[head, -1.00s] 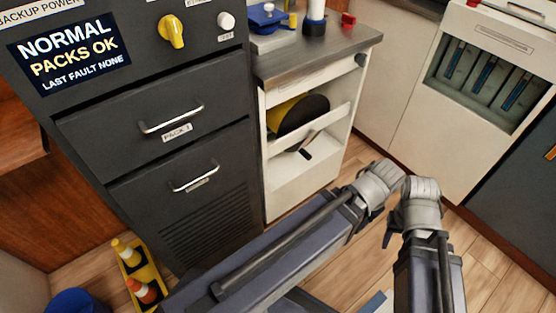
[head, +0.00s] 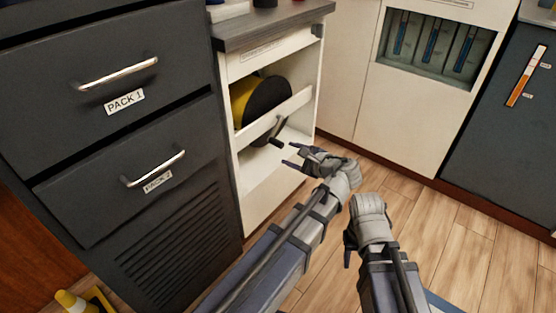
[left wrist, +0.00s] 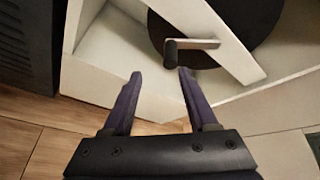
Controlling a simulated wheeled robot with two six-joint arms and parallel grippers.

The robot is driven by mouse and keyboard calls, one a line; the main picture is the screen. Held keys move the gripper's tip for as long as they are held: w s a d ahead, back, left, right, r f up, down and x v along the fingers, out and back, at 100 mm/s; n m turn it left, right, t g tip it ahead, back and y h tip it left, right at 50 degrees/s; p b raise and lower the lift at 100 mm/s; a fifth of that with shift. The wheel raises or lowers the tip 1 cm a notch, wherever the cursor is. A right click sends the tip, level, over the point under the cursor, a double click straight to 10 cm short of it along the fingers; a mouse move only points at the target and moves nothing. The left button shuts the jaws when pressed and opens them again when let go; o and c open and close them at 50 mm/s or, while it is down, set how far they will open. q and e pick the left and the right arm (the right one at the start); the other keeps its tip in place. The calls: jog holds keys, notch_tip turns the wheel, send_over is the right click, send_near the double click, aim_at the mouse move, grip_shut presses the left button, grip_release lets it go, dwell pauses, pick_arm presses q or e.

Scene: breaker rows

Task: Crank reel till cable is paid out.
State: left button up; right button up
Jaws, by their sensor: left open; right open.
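A yellow reel with a black side disc (head: 268,100) sits inside a white open-fronted cabinet. It also shows in the left wrist view (left wrist: 235,25). Its crank handle (head: 276,138) sticks out below a white slanted bar; in the left wrist view the crank (left wrist: 190,46) is a grey arm ending in a dark grip. My left gripper (head: 291,155) is open and empty, just short of the crank; in the left wrist view its two fingertips (left wrist: 159,73) point toward the grip without touching it. My right gripper (head: 348,248) is open, low over the floor. No paid-out cable is visible.
The white slanted bar (head: 290,112) crosses the cabinet front before the reel. A dark cabinet with drawers (head: 110,120) stands at left. A white unit with a window (head: 430,50) stands at back right. Wooden floor (head: 450,240) is clear at right.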

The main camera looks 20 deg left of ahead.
aim_at(282, 146)
pick_arm(q)
jog(key=shift+w+a+r+m+t+y, duration=0.1)
jog(key=shift+w+r+m+t+y, duration=0.1)
jog(key=shift+w+m+t+y, duration=0.35)
jog(key=shift+g, duration=0.25)
jog(key=b+x, duration=0.2)
jog(key=x, duration=0.4)
jog(key=shift+w+f, duration=0.15)
jog(key=shift+b+x, duration=0.4)
jog(key=shift+x, duration=0.4)
pick_arm(e)
notch_tip(282, 146, down, 4)
jog(key=shift+r, duration=0.2)
pick_arm(q)
grip_shut()
